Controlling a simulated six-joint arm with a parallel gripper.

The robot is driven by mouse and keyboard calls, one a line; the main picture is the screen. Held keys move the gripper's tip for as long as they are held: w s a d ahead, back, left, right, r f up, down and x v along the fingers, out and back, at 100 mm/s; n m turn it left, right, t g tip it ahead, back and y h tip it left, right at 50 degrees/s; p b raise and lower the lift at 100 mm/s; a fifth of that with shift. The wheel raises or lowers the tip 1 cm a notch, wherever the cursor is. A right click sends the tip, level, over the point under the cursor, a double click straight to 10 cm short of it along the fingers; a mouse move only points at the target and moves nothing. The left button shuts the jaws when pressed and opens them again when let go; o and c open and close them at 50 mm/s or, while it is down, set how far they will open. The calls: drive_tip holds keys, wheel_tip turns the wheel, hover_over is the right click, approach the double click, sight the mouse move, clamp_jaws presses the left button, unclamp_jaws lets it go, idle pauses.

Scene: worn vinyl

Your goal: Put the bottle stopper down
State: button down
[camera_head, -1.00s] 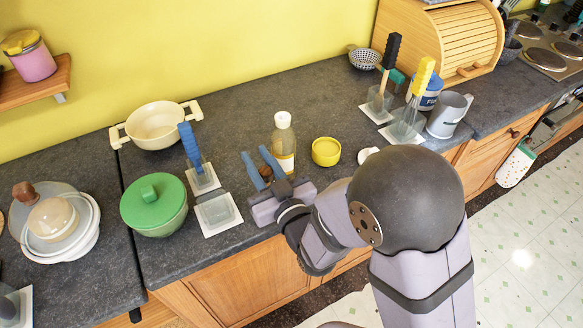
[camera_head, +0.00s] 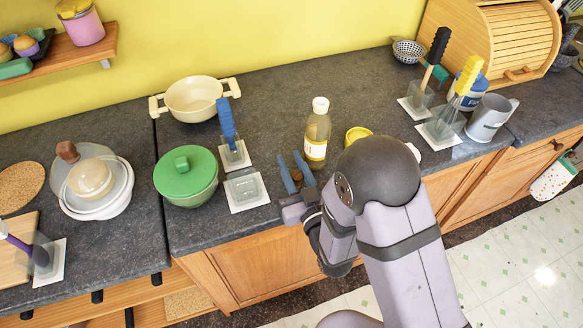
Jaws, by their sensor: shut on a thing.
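My gripper (camera_head: 294,160) is over the front part of the dark countertop, its two blue fingers pointing toward the back wall. A small brown piece, which looks like the bottle stopper (camera_head: 297,175), shows between the fingers, and the gripper is shut on it. The fingers hide much of it, and I cannot tell whether it touches the counter. A bottle (camera_head: 317,135) of yellowish liquid with a white top and pale label stands upright just behind and right of the gripper.
A glass container on a white square (camera_head: 247,190) is close left of the gripper, with a green-lidded pot (camera_head: 186,178) beyond. A yellow dish (camera_head: 357,134) is to the right, partly hidden by my arm. Bare counter (camera_head: 275,115) lies behind, left of the bottle.

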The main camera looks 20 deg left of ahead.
sight(297, 182)
drive_tip(key=shift+f, duration=1)
drive_tip(key=shift+f, duration=0.2)
drive_tip(key=c, duration=1.5)
unclamp_jaws()
drive_tip(key=shift+o, duration=0.2)
drive_tip(key=shift+r, duration=0.2)
drive_tip(key=shift+s+d+f, duration=0.15)
drive_tip(key=shift+s+d, duration=0.15)
drive_tip(key=shift+b+v, duration=0.85)
drive_tip(key=shift+v, duration=0.75)
